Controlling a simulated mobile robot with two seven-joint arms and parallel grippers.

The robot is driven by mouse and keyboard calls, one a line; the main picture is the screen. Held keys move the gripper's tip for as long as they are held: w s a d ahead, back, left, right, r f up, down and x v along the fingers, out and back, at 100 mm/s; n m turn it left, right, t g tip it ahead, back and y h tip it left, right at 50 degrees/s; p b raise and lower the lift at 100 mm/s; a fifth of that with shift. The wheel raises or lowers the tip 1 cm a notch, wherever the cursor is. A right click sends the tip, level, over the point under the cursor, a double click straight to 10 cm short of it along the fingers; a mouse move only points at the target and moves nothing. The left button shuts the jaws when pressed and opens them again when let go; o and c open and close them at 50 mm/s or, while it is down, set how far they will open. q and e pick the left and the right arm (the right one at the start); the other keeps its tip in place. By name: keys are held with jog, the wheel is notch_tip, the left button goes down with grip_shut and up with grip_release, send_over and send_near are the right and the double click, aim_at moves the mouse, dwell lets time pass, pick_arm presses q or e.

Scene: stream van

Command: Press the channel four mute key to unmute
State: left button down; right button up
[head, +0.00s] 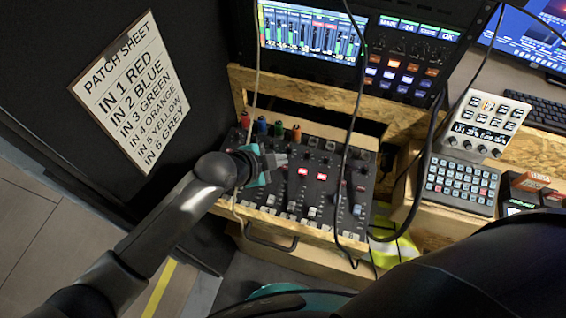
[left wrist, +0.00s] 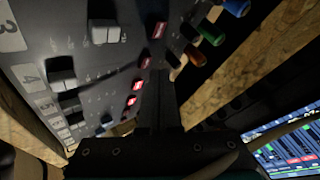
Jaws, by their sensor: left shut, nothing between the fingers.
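The mixer (head: 335,165) sits on a wooden shelf, and its channel numbers 3, 4 and 5 show in the left wrist view. In line with the number 4 and the orange plug (left wrist: 195,55) is a dim red key (left wrist: 146,62), which looks like the channel four mute key. It appears unlit. Two keys beyond it, the nearer one (left wrist: 137,85), glow bright red. My left gripper (head: 283,159) is shut and empty over the mixer, its tip (left wrist: 158,74) close beside the dim key. I cannot tell whether it touches. My right gripper is not in view.
Coloured plugs (head: 262,124) stand along the mixer's back edge. Black cables (head: 352,120) hang across its right part. A screen (head: 312,30) and button panel (head: 405,65) rise behind. A keypad (head: 461,186) stands to the right.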

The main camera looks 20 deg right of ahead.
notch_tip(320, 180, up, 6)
jog(key=p, duration=0.6)
